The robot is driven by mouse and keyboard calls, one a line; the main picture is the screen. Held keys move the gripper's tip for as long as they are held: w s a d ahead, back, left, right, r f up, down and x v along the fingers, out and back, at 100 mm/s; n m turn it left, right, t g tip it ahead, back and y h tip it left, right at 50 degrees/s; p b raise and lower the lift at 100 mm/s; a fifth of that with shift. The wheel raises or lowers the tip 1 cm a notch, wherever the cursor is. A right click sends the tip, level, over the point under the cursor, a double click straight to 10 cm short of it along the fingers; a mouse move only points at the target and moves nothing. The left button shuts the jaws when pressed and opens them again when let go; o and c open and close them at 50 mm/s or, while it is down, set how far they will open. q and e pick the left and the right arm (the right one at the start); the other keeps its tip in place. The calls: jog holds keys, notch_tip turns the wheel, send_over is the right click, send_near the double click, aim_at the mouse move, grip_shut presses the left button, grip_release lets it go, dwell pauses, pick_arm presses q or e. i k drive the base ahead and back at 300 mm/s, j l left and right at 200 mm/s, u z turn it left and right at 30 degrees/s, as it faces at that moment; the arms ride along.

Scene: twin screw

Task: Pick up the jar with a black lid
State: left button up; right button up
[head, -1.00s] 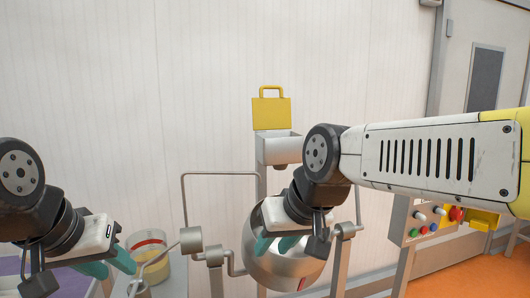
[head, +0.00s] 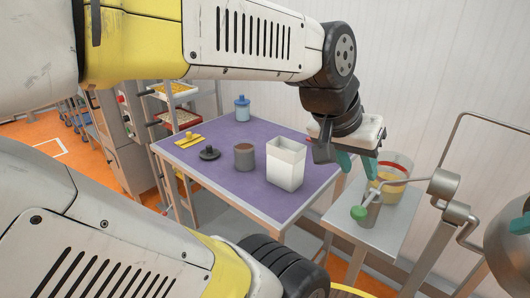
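A grey-brown cylindrical jar (head: 244,158) stands on the purple table top (head: 265,200). A blue jar with a blue lid (head: 242,109) stands at the far corner. My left gripper (head: 357,165) hangs to the right of the purple table, apart from the jars; its teal fingers are spread and nothing shows between them.
A white rectangular container (head: 286,163) stands right of the grey-brown jar. A yellow piece (head: 189,138) lies at the table's left. Shelves with trays (head: 178,89) stand behind left.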

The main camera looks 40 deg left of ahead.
aim_at(245, 156)
jog(key=u, duration=1.65)
jog(key=z, duration=2.55)
jog(key=u, duration=2.55)
